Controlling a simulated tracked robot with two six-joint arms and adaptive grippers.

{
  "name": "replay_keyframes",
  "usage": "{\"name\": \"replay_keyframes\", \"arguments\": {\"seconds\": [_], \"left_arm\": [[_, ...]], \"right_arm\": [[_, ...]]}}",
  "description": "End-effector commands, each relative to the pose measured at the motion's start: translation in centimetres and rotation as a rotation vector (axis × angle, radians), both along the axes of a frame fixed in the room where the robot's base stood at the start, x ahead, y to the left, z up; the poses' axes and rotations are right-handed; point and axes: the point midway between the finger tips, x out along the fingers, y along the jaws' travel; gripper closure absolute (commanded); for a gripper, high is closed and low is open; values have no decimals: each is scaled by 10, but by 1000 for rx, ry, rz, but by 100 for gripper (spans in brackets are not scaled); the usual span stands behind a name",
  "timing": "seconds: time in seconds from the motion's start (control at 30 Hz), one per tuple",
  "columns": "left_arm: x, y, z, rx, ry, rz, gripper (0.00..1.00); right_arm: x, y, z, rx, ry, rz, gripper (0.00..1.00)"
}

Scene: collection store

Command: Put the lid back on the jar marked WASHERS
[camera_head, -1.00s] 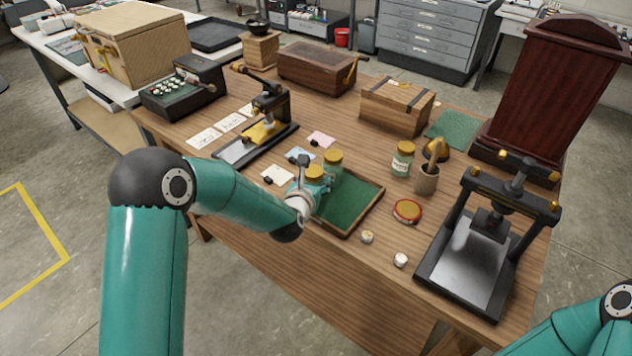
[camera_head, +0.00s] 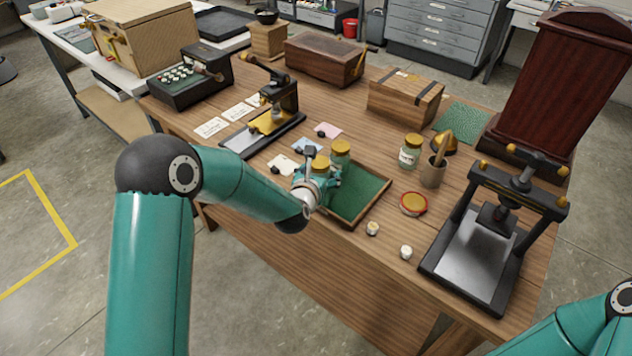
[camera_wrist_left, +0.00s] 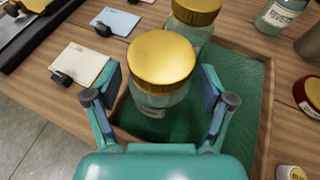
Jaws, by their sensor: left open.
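My left gripper (camera_wrist_left: 160,82) is open, with one finger on each side of a glass jar (camera_wrist_left: 158,103) with a gold lid. In the head view my left gripper (camera_head: 318,184) is at this jar, at the left of a green-lined tray (camera_head: 350,222). A second gold-lidded jar (camera_head: 341,160) stands just behind it. A third jar (camera_head: 410,156), with a white label and a gold top, stands right of the tray. I cannot read WASHERS on any jar. A round red-and-gold lid-like piece (camera_head: 413,203) lies flat on the table. My right gripper is out of view.
A cup with a tool (camera_head: 433,173) stands beside the labelled jar. Two small white-topped pieces (camera_head: 372,229) (camera_head: 406,252) lie near the front edge. A black press (camera_head: 478,252) stands right, a stamping device (camera_head: 275,115) left. Cards (camera_head: 283,164) lie behind the gripper. Bare wood lies before the press.

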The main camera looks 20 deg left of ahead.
Motion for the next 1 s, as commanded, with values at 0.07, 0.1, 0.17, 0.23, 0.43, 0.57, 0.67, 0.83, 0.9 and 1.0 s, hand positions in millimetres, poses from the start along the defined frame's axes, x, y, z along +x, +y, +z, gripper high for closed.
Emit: {"name": "replay_keyframes", "arguments": {"seconds": [0.07,0.1,0.17,0.23,0.43,0.57,0.67,0.83,0.9,1.0], "left_arm": [[-8,0,3,0,-1,0,18],[-13,-1,5,0,-1,-1,18],[-23,-1,8,0,-1,-1,18],[-36,-2,14,0,-4,-2,18],[-74,-4,30,0,-3,-2,18],[-93,-5,39,0,-3,-2,18],[-102,-6,42,0,-2,-1,18],[-108,-6,45,1,-1,-1,18],[-108,-6,45,1,0,-1,18],[-108,-6,45,1,0,-1,18]], "right_arm": [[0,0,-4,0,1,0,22],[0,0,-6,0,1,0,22],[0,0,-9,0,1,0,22],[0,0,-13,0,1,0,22],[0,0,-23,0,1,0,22],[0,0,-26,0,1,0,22],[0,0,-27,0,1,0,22],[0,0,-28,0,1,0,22],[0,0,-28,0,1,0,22],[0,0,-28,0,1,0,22]]}}
